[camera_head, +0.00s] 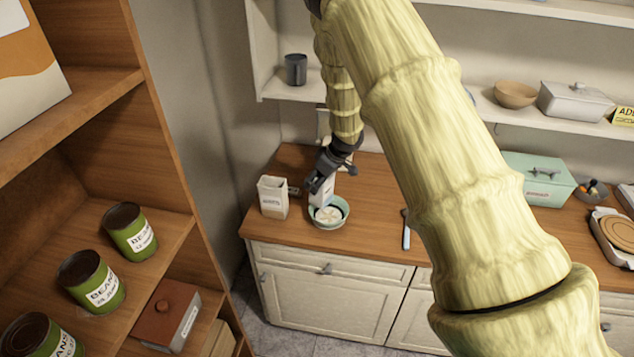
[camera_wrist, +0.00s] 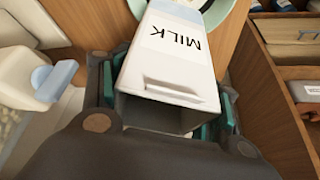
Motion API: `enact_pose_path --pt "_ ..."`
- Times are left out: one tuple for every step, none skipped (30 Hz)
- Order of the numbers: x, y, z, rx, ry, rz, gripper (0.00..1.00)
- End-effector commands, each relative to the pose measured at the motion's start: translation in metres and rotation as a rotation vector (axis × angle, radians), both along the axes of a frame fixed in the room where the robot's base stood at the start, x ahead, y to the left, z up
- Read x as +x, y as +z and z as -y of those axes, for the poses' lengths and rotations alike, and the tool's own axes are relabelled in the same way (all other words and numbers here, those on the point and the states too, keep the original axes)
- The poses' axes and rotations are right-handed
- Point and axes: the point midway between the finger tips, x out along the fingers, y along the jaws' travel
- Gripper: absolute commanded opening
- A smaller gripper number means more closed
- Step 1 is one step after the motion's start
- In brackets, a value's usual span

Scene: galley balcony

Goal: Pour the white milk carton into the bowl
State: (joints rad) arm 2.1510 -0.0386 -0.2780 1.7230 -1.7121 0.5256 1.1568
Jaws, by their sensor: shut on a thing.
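The white milk carton (camera_head: 321,192), lettered MILK in the wrist view (camera_wrist: 182,50), is held in my gripper (camera_head: 324,180). Its fingers sit on both sides of the carton. In the wrist view the carton end nearest the camera looks hollow and the other end points toward the bowl. The pale teal bowl (camera_head: 343,218) stands on the wooden counter directly below the carton, and part of its rim (camera_wrist: 236,10) shows at the top of the wrist view. Something white and dark lies inside the bowl. I cannot see a stream of milk.
Another white container (camera_head: 273,198) stands on the counter just left of the bowl. A blue-handled utensil (camera_head: 406,232) lies to the right. A mint box (camera_head: 537,180) is farther right. Wall shelves hold a dark cup (camera_head: 296,69) and a wooden bowl (camera_head: 515,94). A shelf with green cans (camera_head: 130,231) stands left.

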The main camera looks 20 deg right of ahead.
Motion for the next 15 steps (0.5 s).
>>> enact_pose_path --pt "0.0001 0.0005 0.0009 0.011 -0.004 0.012 0.34" --pt "0.0004 0.0008 0.0002 0.017 -0.003 0.020 0.34" --pt "0.0008 0.0011 -0.0003 0.025 -0.003 0.031 0.34" --pt "0.0010 0.0015 -0.0002 0.031 -0.004 0.040 0.34" --pt "0.0013 0.0019 -0.0005 0.035 -0.004 0.049 0.34" --pt "0.0014 0.0019 -0.0013 0.044 -0.004 0.060 0.34" --pt "0.0012 0.0017 -0.0017 0.051 -0.003 0.069 0.34" --pt "0.0015 0.0018 -0.0020 0.058 -0.002 0.079 0.34" --pt "0.0019 0.0021 -0.0021 0.066 -0.002 0.093 0.34" --pt "0.0023 0.0024 -0.0020 0.074 -0.003 0.103 0.34" --pt "0.0027 0.0027 -0.0022 0.081 -0.003 0.113 0.34" --pt "0.0031 0.0032 -0.0027 0.089 -0.003 0.127 0.34" --pt "0.0036 0.0036 -0.0028 0.095 -0.004 0.137 0.34" --pt "0.0039 0.0011 -0.0031 0.096 -0.002 0.142 0.34" --pt "0.0041 0.0004 -0.0032 0.098 -0.001 0.146 0.34"
